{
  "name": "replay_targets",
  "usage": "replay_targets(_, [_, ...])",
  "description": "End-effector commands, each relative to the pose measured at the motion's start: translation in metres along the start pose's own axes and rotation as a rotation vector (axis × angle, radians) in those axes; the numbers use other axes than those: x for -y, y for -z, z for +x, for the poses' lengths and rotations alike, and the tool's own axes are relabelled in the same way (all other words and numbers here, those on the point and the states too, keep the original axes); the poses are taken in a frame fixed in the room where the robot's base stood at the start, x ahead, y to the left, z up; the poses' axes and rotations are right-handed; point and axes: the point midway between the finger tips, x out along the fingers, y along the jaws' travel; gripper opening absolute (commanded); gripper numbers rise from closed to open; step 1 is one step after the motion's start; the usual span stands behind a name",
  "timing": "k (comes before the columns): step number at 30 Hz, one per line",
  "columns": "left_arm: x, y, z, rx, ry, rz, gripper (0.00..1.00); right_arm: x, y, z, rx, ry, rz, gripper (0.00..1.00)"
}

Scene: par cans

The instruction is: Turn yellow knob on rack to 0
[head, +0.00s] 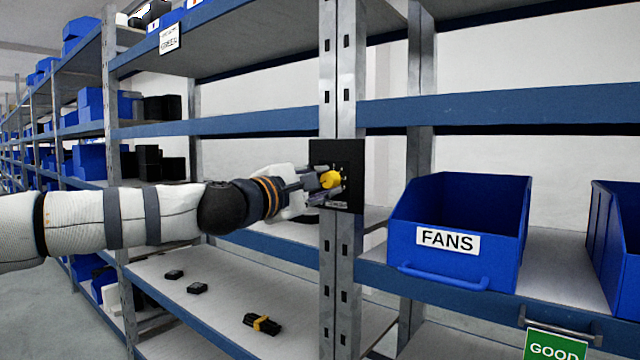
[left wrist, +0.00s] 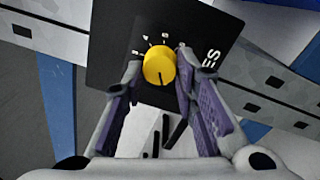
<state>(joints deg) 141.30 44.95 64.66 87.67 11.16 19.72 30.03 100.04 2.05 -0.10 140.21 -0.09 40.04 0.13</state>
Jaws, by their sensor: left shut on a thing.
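The yellow knob (head: 330,179) sits on a black panel (head: 348,153) fixed to the grey rack post. In the left wrist view the knob (left wrist: 159,65) shows a dark pointer line running down toward the bottom of the picture. White marks lie around its upper side on the panel (left wrist: 112,40), too small to read surely. My left gripper (head: 328,183) has its fingers on either side of the knob and is shut on it. In the left wrist view its purple-padded fingers reach up to the knob. My right gripper is not in view.
A blue bin labelled FANS (head: 460,225) stands on the shelf right of the post, with another blue bin (head: 612,235) beyond. A green GOOD sign (head: 553,346) hangs below. Small black parts (head: 262,323) lie on the lower left shelf.

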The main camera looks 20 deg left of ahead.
Motion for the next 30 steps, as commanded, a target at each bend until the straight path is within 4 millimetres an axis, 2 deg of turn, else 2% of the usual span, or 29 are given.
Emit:
replay_targets(9, [0.002, -0.001, 0.0, 0.003, 0.003, -0.003, 0.0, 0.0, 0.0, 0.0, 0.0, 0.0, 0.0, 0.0])
replay_targets(10, [0.002, -0.001, 0.0, 0.003, 0.003, -0.003, 0.31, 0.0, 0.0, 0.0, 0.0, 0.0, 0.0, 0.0])
replay_targets(12, [0.001, -0.001, 0.0, 0.003, 0.003, -0.002, 0.47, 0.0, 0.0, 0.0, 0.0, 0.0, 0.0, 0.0])
replay_targets(20, [0.0, 0.0, 0.0, 0.001, 0.001, -0.001, 0.47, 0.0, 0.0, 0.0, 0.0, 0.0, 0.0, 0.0])
replay_targets(23, [-0.001, 0.0, -0.006, 0.0, 0.0, -0.002, 0.47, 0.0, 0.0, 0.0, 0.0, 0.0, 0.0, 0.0])
replay_targets(26, [-0.001, 0.001, -0.028, 0.0, -0.001, -0.004, 0.47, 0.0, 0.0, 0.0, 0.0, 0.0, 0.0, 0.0])
replay_targets(30, [-0.001, -0.001, -0.068, 0.002, -0.002, -0.004, 0.47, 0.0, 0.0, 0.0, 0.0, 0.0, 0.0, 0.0])
